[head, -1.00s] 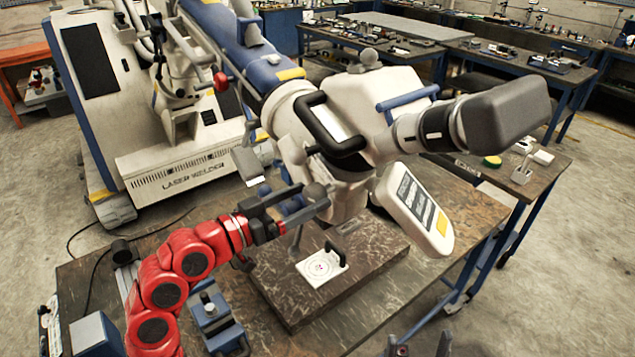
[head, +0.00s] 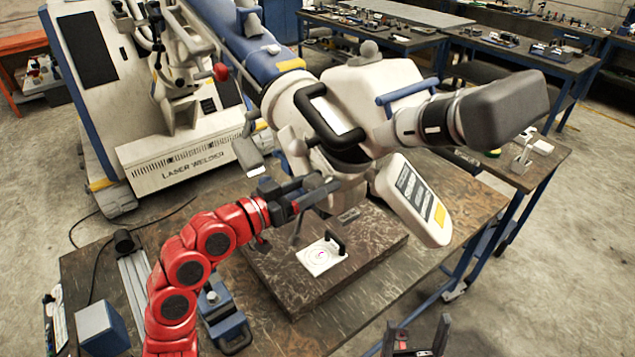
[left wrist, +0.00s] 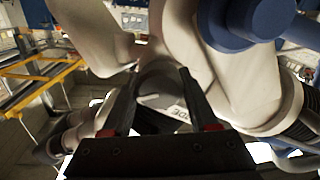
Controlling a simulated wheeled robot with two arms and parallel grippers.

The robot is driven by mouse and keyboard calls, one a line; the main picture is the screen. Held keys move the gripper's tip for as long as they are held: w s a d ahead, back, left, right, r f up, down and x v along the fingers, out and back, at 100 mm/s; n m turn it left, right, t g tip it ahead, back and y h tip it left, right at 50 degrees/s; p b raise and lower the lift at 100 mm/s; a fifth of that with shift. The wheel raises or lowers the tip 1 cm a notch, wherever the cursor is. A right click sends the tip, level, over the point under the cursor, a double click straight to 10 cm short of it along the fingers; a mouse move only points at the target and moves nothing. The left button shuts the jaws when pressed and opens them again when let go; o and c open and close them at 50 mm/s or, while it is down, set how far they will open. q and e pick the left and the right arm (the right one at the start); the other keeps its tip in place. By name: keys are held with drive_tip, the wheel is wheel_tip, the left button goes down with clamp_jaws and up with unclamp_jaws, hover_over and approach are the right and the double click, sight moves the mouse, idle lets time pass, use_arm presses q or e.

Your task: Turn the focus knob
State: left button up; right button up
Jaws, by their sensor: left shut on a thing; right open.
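The white microscope head (head: 368,98) with its dark grey eyepiece (head: 505,108) hangs over the bench on a jointed arm. My left gripper (head: 318,188), on the red arm, is at the left underside of the head. It is shut on the focus knob, which the fingers mostly hide in the head view. In the left wrist view a light grey rounded part, the knob (left wrist: 158,98), shows between the two dark fingers (left wrist: 158,92). My right gripper (head: 416,340) is open and empty at the bottom edge of the head view.
A stone base plate (head: 375,238) with a small white target plate (head: 321,257) lies below the head. A blue vise (head: 222,318) stands near my left arm. The laser welder cabinet (head: 195,150) is behind. The bench's right part is clear.

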use_arm(q)
drive_tip(key=shift+c, duration=0.9)
drive_tip(key=m+b, duration=0.1)
drive_tip(key=b, duration=0.3)
drive_tip(key=shift+f+m+b, duration=0.2)
drive_tip(key=shift+m+b, duration=0.1)
drive_tip(key=shift+r, duration=0.25)
drive_tip(key=o, duration=1.4)
drive_tip(key=shift+c, duration=0.2)
